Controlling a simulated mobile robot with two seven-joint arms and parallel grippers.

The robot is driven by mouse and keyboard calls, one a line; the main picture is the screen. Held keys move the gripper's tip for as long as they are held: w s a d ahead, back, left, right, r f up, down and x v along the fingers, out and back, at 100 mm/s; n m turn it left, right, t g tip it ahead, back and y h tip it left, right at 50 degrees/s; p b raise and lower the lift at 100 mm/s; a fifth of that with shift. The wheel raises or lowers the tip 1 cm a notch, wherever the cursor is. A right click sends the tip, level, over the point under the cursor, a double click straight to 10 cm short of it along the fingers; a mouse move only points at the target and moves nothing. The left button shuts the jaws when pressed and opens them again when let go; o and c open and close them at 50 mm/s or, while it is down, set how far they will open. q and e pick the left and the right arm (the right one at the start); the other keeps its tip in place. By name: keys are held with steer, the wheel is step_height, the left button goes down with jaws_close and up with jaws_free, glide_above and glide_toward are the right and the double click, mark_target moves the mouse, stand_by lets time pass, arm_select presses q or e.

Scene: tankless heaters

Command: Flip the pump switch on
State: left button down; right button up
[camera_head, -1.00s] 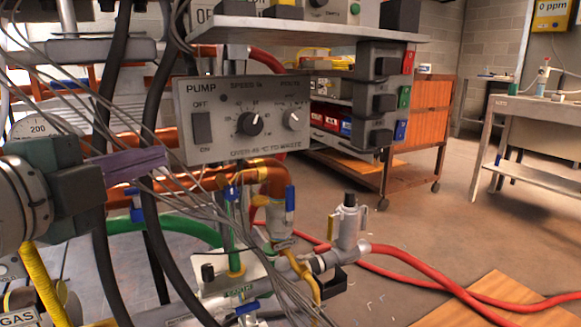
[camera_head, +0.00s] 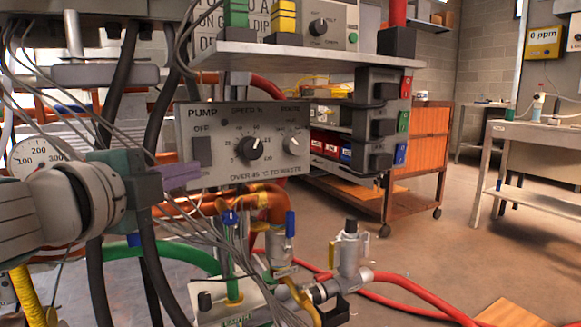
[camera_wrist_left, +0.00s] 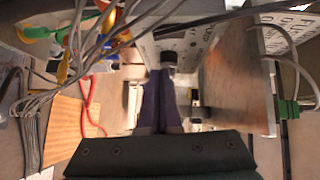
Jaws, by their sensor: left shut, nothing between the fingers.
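The grey PUMP panel (camera_head: 222,172) stands upright left of centre in the head view. Its dark rocker switch (camera_head: 202,152) sits at its left side, under the OFF label; the label below it is covered or hard to read. I cannot tell which way the rocker is tipped. My left gripper (camera_head: 194,172) has purple fingers, shut and empty, overlapping the panel's lower left just below the switch. Contact is unclear. In the left wrist view the closed fingers (camera_wrist_left: 158,76) point towards a pale lettered panel with a dark block (camera_wrist_left: 169,58). My right gripper is out of view.
Thin grey cables (camera_head: 222,240) hang beside and below the gripper, and thick black hoses (camera_head: 158,90) run behind it. A metal shelf (camera_head: 300,54) juts out above the panel. Copper and green pipes lie below. Open floor is at right.

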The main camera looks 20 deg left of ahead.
mark_target(207, 162)
arm_select(q)
steer(key=w+a, duration=0.1)
steer(key=w, duration=0.1)
steer(key=w+a+b, duration=0.1)
steer(key=w+a, duration=0.1)
steer(key=w, duration=0.1)
steer(key=shift+w+a+f+b, duration=0.1)
steer(key=shift+w+f+b, duration=0.25)
steer(key=shift+b, duration=0.05)
steer(key=shift+w+a+f+t+b, duration=0.2)
steer(key=shift+a+f+t+b, duration=0.15)
steer(key=shift+b, duration=0.65)
steer(key=shift+d+r+p, duration=0.1)
steer(key=shift+r+p, duration=0.15)
steer(key=shift+p, duration=0.1)
